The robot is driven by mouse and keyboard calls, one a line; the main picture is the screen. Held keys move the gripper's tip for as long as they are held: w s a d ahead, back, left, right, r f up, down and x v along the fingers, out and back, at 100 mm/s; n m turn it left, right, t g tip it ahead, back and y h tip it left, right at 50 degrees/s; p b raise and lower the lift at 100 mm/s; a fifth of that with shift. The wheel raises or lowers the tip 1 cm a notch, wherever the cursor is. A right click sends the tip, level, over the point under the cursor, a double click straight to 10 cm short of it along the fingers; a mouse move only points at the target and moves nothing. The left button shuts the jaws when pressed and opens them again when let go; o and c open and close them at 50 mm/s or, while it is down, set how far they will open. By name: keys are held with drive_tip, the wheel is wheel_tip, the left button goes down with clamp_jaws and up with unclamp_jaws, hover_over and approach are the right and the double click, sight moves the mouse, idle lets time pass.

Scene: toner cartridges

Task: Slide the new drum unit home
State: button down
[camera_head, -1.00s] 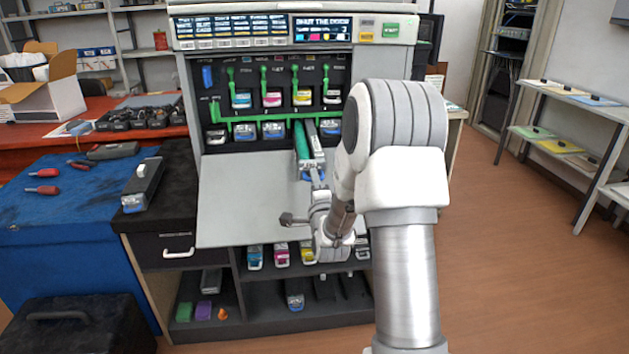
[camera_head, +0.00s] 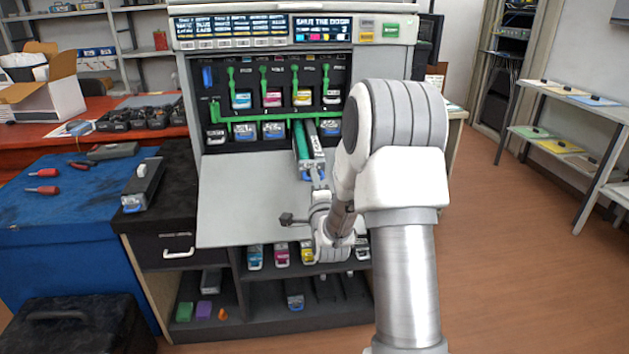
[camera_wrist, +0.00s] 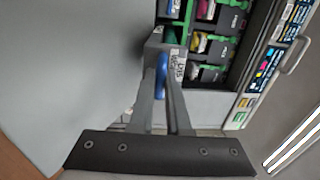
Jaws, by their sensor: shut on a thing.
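The new drum unit (camera_head: 312,155) is a long grey cartridge with a green roller along its left side and a blue handle at its near end. It sticks out of the lower row of bays in the printer (camera_head: 270,90), its far end at or inside a bay. My gripper (camera_head: 318,184) is shut on its near end; in the wrist view my gripper (camera_wrist: 161,84) has its fingers around the blue handle (camera_wrist: 162,75). Part of the unit and the bay behind it are hidden. The front door (camera_head: 245,195) is folded down beneath.
Other drum units (camera_head: 244,131) sit in the bays left of it. A green bar (camera_head: 250,118) runs above that row, with green levers above toner cartridges. Another grey unit (camera_head: 143,185) lies on the black cabinet top at left. Floor at right is clear.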

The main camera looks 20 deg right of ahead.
sight(308, 149)
idle(0.3)
drive_tip(key=shift+r+p, duration=0.4)
drive_tip(key=shift+r, duration=1.25)
drive_tip(key=shift+f+b+x, duration=0.15)
drive_tip(key=shift+b+x, duration=0.6)
drive_tip(key=shift+x, duration=2.25)
drive_tip(key=shift+f+b+x, duration=0.15)
drive_tip(key=shift+b+x, duration=0.55)
drive_tip(key=shift+x, duration=2.3)
drive_tip(key=shift+f+b+x, duration=0.2)
drive_tip(key=shift+b+x, duration=0.15)
drive_tip(key=shift+x, duration=4.15)
drive_tip(key=shift+a, duration=0.1)
